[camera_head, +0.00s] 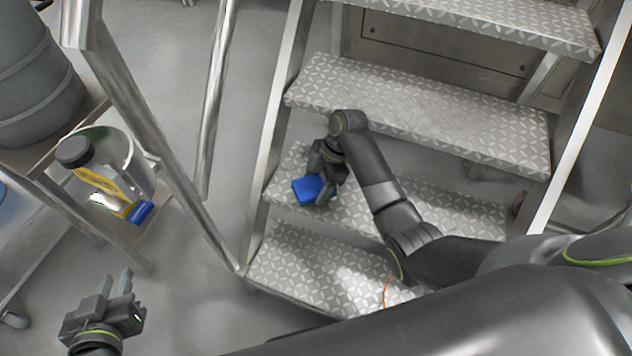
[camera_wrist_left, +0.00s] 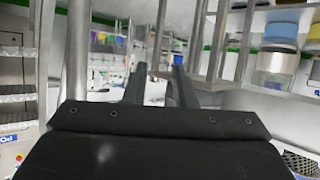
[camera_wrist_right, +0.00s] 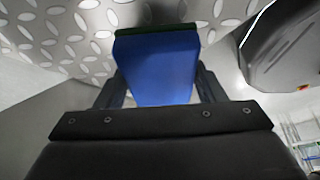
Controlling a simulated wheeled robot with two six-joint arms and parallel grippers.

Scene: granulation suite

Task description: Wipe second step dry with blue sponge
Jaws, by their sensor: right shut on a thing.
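The blue sponge (camera_head: 306,190) is at the left end of the second step (camera_head: 458,209), counted from the bottom. My right gripper (camera_head: 325,186) is shut on it. In the right wrist view the sponge (camera_wrist_right: 155,68) sits between the fingers, its dark green edge against or very close to the patterned tread (camera_wrist_right: 75,30); I cannot tell if it touches. My arm hides part of the step's middle. No water is clearly visible on this step. My left gripper (camera_head: 115,281) is open and empty, low over the floor left of the stairs.
The lowest step (camera_head: 290,262) has a bright patch, and the third step (camera_head: 420,110) overhangs behind. A metal handrail (camera_head: 150,130) stands left of the stairs. Further left, a shelf cart holds a bucket (camera_head: 135,150) and a dark-capped bottle (camera_head: 95,172). Floor between is clear.

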